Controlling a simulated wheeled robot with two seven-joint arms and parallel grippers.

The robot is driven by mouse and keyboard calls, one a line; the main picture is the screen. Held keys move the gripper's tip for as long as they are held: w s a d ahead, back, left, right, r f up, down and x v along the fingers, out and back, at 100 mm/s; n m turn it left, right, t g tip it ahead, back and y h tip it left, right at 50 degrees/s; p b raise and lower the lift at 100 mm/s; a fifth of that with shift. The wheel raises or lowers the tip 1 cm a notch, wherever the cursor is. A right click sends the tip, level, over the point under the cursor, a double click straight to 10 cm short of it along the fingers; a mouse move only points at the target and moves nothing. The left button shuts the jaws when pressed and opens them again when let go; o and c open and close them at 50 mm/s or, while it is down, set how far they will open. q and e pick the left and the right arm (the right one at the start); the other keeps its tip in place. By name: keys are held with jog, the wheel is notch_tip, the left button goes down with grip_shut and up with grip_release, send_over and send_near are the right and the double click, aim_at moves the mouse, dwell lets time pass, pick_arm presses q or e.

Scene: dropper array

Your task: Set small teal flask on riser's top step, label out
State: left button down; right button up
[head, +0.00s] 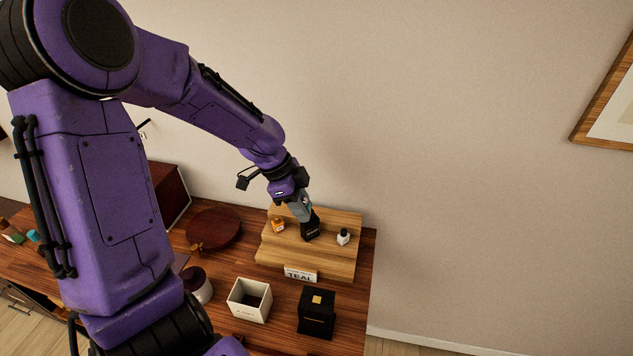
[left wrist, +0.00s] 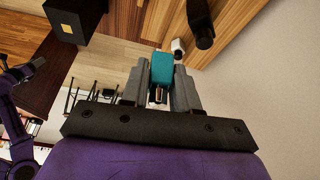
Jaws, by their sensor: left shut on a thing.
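The small teal flask (left wrist: 161,72) shows in the left wrist view between the two grey fingers of my left gripper (left wrist: 160,92), which is shut on it. In the head view my left gripper (head: 303,209) is over the wooden riser (head: 340,264), by its back part. The flask is mostly hidden there by the fingers, and I cannot see its label or whether it touches the step. A card reading TEAL (head: 300,274) stands at the riser's front.
On the riser, a black bottle (head: 311,230) stands close below the gripper, with an orange bottle (head: 278,226) to the left and a white bottle (head: 343,238) to the right. A white open box (head: 250,300) and a black box (head: 317,313) stand in front.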

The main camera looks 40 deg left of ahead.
pick_arm(q)
jog(key=r+m, duration=0.1)
jog(key=r, duration=0.1)
jog(key=b, duration=0.6)
send_over(338, 217)
jog(key=s+a, duration=0.1)
jog(key=s, duration=0.1)
jog(key=f, duration=0.9)
jog(key=shift+w+a+f, duration=0.2)
jog(key=shift+f, duration=0.05)
jog(key=shift+w+f, duration=0.25)
jog(key=f, duration=0.1)
jog(key=f+p, duration=0.2)
jog(key=shift+w+d+f+g, duration=0.1)
jog(key=shift+w+d+g, duration=0.1)
jog(key=shift+w+g, duration=0.1)
jog(key=shift+a+f, duration=0.15)
jog(key=shift+f, duration=0.1)
pick_arm(e)
jog(key=f, duration=0.3)
jog(key=shift+a, duration=0.2)
